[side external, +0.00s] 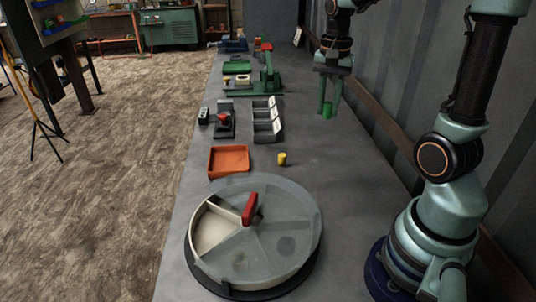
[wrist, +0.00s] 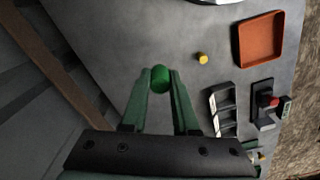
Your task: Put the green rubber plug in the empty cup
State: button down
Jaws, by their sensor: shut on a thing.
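My gripper (side external: 327,97) is shut on the green rubber plug (side external: 327,109) and holds it in the air above the right side of the bench. In the wrist view the plug (wrist: 160,76) sits between the two green fingertips (wrist: 160,85). A dark rack of three pale-edged cups (side external: 266,121) stands on the bench, left of my gripper in the side view. It also shows in the wrist view (wrist: 223,107), to the right of the fingers. The cups' insides are too small and dark to tell what they hold. My gripper is clear of the rack.
A yellow plug (side external: 282,159) stands alone on the bench near an orange tray (side external: 229,160). A round divided bin (side external: 255,235) with a red handle fills the near end. A device with a red knob (side external: 224,119) stands beside the rack. A green press (side external: 268,78) stands behind. A wall runs along the right.

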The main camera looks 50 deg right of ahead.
jog(key=w+a+n, duration=0.5)
jog(key=w+a, duration=0.1)
jog(key=a, duration=0.4)
jog(key=r+n, duration=0.1)
jog(key=n, duration=1)
send_over(212, 233)
notch_tip(212, 233, down, 19)
jog(key=shift+f, duration=0.1)
jog(key=c, duration=1.1)
grip_release()
jog(key=shift+f, duration=0.1)
jog(key=o, duration=0.4)
